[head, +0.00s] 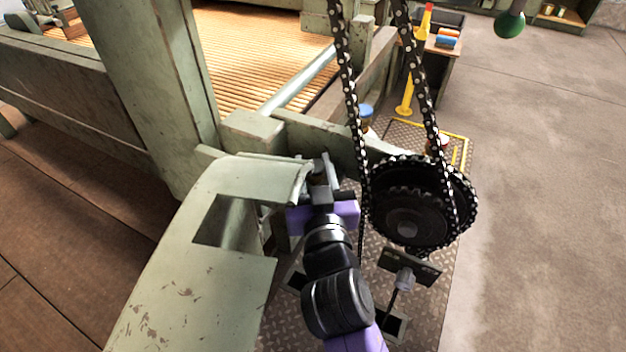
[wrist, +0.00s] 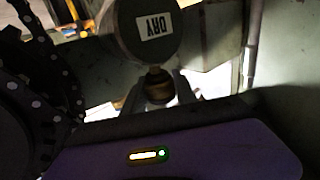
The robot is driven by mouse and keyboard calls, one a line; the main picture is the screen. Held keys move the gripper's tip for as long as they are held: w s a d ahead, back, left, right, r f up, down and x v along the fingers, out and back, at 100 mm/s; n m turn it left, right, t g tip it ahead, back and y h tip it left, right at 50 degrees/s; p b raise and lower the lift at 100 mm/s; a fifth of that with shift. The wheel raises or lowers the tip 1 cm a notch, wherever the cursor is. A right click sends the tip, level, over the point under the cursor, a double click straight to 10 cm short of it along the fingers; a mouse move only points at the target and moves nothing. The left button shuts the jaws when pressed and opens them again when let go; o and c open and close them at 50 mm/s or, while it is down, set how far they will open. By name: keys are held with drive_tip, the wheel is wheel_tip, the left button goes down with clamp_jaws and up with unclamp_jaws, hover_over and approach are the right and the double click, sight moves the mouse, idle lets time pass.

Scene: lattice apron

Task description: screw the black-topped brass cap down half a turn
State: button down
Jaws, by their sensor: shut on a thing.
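The brass cap (wrist: 158,84) shows small and dim in the wrist view, between my two finger pads. Its black top cannot be told apart clearly in the shadow. My gripper (wrist: 158,96) is shut on it. Just beyond the cap is a dark rounded body (wrist: 120,30) with a white label reading DRY (wrist: 155,25), upside down in this view. In the head view my gripper (head: 318,172) reaches in beside the green machine frame, left of the chain. The cap is hidden there by the gripper and frame.
A large black sprocket (head: 405,228) with a chain (head: 350,100) stands close on the right of my arm. A pale green guard (head: 195,270) with a square opening stands close on the left. Open floor (head: 550,200) lies farther right.

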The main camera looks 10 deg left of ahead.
drive_tip(key=shift+s+a+f+m+h+b, duration=0.15)
drive_tip(key=shift+s+f+m+h+b, duration=0.2)
drive_tip(key=shift+h+b, duration=0.6)
drive_tip(key=shift+w+m+t+h+b, duration=0.1)
drive_tip(key=shift+m+t+h+b, duration=0.2)
drive_tip(key=shift+m+h+b, duration=0.85)
drive_tip(key=shift+h+b, duration=0.3)
drive_tip(key=shift+b, duration=0.3)
drive_tip(key=shift+r+m+g+h+b, duration=0.2)
drive_tip(key=shift+m+g+h+b, duration=0.2)
drive_tip(key=shift+m+h+b, duration=1.15)
drive_tip(key=shift+d+h+p, duration=0.2)
drive_tip(key=shift+h+p, duration=0.3)
drive_tip(key=shift+h, duration=0.55)
drive_tip(key=c, duration=1)
unclamp_jaws()
drive_tip(key=shift+r, duration=0.1)
